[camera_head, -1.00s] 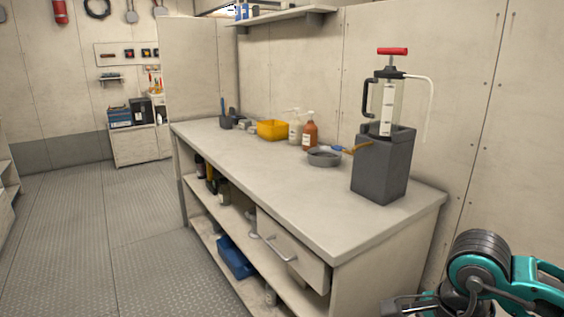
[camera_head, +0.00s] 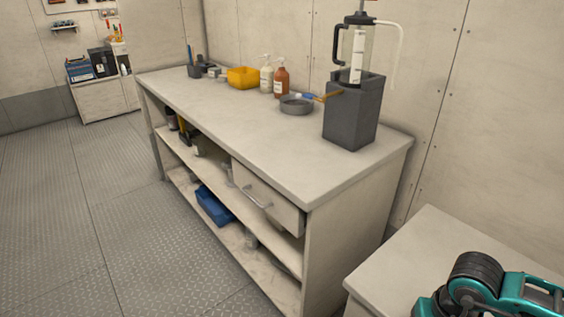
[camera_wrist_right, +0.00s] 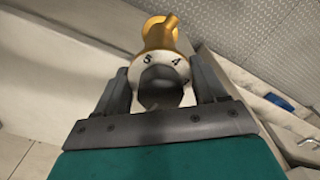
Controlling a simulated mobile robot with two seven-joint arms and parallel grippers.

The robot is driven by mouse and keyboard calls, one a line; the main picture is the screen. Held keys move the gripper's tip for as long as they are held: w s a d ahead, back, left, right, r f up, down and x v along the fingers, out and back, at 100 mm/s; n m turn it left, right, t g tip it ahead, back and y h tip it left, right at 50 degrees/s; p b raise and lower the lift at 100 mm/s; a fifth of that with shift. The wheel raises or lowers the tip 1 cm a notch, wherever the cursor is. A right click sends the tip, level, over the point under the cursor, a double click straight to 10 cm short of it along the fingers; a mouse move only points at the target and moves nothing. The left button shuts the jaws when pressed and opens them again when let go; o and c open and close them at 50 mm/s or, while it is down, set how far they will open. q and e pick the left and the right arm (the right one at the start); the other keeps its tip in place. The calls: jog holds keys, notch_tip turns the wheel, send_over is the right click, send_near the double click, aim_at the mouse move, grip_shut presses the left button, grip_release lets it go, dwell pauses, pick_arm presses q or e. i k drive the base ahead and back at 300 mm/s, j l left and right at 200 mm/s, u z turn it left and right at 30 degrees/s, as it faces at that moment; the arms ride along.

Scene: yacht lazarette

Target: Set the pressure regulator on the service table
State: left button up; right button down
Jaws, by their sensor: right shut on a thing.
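The pressure regulator (camera_wrist_right: 162,62) shows in the right wrist view, with a brass body and a white numbered dial face. My right gripper (camera_wrist_right: 163,88) is shut on it, one finger on each side. In the head view only part of my right arm shows at the lower right; the gripper and regulator are out of frame there. A long pale bench (camera_head: 225,117) with a drawer and lower shelves stands in the middle. A lower pale table top (camera_head: 440,250) is at the right, beside my right arm. I cannot tell which one is the service table. My left gripper is not in view.
On the bench are a dark grey block container with a clear hand pump (camera_head: 352,110), a grey pan (camera_head: 297,104), two pump bottles and a yellow bin (camera_head: 243,77). The bench's front half is clear. The visible low table top is bare. Open floor lies left.

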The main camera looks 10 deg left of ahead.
aim_at(241, 118)
jog(key=i+j+u, duration=0.3)
jog(key=i+j, duration=0.4)
jog(key=j, duration=0.25)
jog(key=i+j+u, duration=0.35)
jog(key=i+j, duration=0.45)
